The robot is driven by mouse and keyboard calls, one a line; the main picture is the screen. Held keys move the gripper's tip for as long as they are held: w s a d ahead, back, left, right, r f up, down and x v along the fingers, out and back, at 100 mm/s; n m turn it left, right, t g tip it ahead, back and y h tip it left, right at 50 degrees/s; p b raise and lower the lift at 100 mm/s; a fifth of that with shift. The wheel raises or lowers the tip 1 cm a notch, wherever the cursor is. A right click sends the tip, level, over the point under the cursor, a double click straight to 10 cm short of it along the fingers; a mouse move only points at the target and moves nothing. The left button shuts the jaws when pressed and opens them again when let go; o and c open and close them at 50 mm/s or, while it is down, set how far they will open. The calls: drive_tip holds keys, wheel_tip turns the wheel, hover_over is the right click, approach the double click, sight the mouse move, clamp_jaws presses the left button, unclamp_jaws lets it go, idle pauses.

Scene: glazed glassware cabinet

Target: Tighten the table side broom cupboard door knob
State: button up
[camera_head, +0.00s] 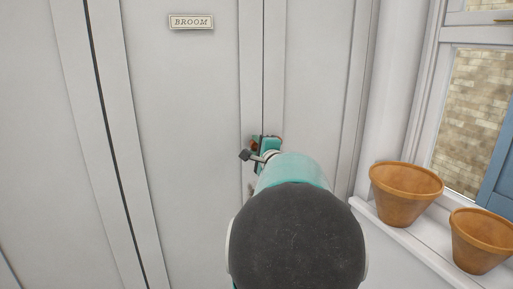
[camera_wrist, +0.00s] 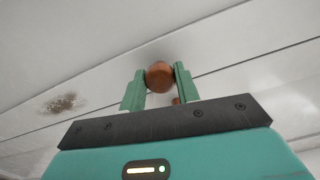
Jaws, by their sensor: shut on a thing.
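The round brown knob (camera_wrist: 159,78) sits between the two green fingers of my gripper (camera_wrist: 160,72) in the wrist view. My gripper is shut on the knob, one finger on each side. In the head view my gripper (camera_head: 264,146) is at the white broom cupboard door (camera_head: 185,110), by the vertical gap at the door's right edge. A bit of orange-brown shows there beside the fingers; my arm hides most of this area. Whether the knob is loose or tight cannot be seen.
A BROOM label (camera_head: 191,22) is high on the door. Two terracotta pots, one (camera_head: 405,195) behind the other (camera_head: 482,240), stand on the white window sill (camera_head: 420,252) at right. A small brown thing (camera_wrist: 176,101) and a dark smudge (camera_wrist: 62,102) show in the wrist view.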

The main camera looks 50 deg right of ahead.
drive_tip(key=o, duration=1)
drive_tip(key=shift+s, duration=0.15)
drive_tip(key=v, duration=1.3)
drive_tip(key=shift+s+a, duration=0.15)
drive_tip(key=shift+s, duration=0.05)
